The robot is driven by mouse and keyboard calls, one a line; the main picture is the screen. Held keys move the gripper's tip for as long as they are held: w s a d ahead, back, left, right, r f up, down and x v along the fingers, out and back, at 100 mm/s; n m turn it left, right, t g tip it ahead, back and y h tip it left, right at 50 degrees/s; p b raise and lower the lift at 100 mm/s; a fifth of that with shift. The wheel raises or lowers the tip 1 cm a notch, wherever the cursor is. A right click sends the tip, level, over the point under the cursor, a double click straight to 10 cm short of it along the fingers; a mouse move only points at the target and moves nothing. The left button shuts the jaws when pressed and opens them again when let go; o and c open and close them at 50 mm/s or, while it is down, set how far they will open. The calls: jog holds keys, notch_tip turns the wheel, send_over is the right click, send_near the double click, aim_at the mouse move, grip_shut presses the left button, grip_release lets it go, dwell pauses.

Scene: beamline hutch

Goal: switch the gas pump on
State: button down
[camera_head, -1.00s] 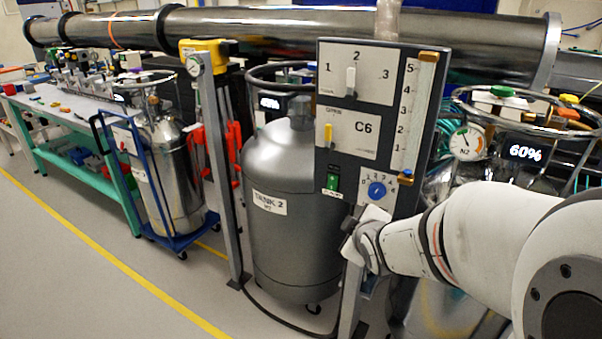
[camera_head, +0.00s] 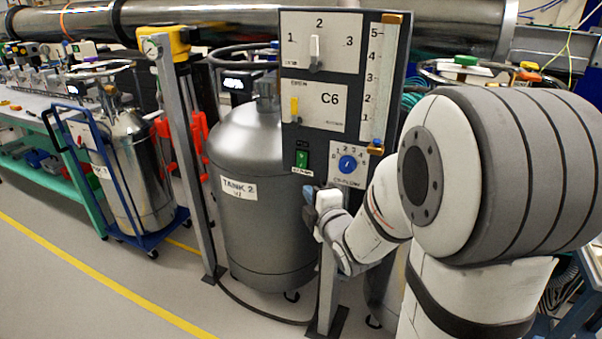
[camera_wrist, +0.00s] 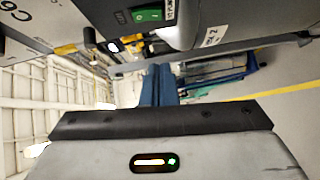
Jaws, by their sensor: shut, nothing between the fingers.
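The grey control panel (camera_head: 328,75) stands upright on a post. A green rocker switch (camera_head: 302,159) sits low on its left side, with a small label under it. The switch also shows at the top of the wrist view (camera_wrist: 147,14), with a label partly reading "PUMP" beside it. Its rocker position is too small to tell. My gripper (camera_head: 309,193) is just below the switch in the head view, apart from it as far as I can see. Its dark blue fingers (camera_wrist: 160,84) are shut and empty in the wrist view.
A blue flow knob (camera_head: 347,163) sits right of the switch. A yellow lever (camera_head: 295,108) and a three-position selector (camera_head: 315,54) are above. A grey tank (camera_head: 258,200) stands behind the panel's left side. Open floor (camera_head: 90,275) lies left.

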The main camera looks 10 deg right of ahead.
send_near(297, 166)
jog(key=w+a, duration=0.2)
jog(key=a, duration=0.1)
jog(key=w, duration=0.1)
jog(key=w+d, duration=0.2)
jog(key=shift+w+d+f+p, duration=0.1)
jog(key=shift+w+f+p, duration=0.15)
jog(key=shift+w+p, duration=0.15)
jog(key=shift+f+b, duration=0.1)
jog(key=shift+b, duration=0.2)
